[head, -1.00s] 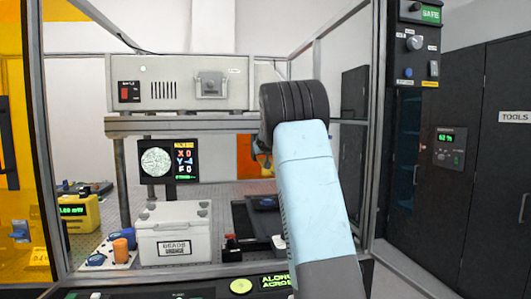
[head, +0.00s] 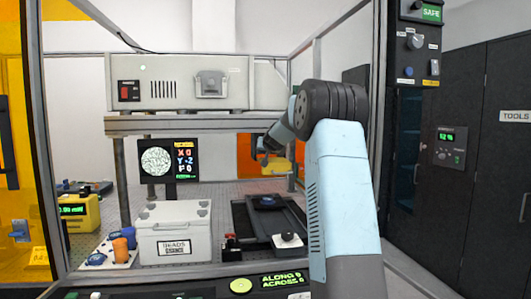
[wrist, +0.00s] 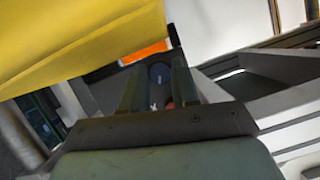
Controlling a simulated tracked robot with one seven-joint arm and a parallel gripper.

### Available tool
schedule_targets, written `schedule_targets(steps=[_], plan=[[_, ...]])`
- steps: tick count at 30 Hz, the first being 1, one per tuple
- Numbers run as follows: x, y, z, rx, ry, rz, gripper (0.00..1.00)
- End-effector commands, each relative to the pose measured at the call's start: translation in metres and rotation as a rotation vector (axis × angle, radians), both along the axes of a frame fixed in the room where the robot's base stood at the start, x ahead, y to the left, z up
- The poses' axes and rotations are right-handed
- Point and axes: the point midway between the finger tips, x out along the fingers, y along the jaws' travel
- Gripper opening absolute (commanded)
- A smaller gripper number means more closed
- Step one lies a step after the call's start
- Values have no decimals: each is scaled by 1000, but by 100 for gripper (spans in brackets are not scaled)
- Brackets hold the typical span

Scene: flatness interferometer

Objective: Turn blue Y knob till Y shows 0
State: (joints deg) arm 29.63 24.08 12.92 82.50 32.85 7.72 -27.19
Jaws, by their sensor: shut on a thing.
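The display (head: 168,161) in the head view reads X 0, Y -2, F 0, next to a round fringe picture. In the head view my gripper (head: 262,149) is small, behind the frame and in front of an orange panel. The knob there is mostly hidden by the gripper, so its markings cannot be read.
A white beads box (head: 174,232) stands front left, beside a small panel with blue and orange knobs (head: 120,249). A dark stage (head: 262,222) lies right of it. A large yellow thing (wrist: 70,40) is close by in the wrist view. A frame post (head: 377,130) stands right.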

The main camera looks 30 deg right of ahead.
Motion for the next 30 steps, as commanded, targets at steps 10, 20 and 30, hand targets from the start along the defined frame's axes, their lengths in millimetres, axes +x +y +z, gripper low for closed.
schedule_targets(steps=[10,20,30], plan=[[-2,-5,-2,173,-48,-5,0],[-2,-6,-3,264,-74,-5,0],[-2,-7,-4,283,-79,-6,0]])
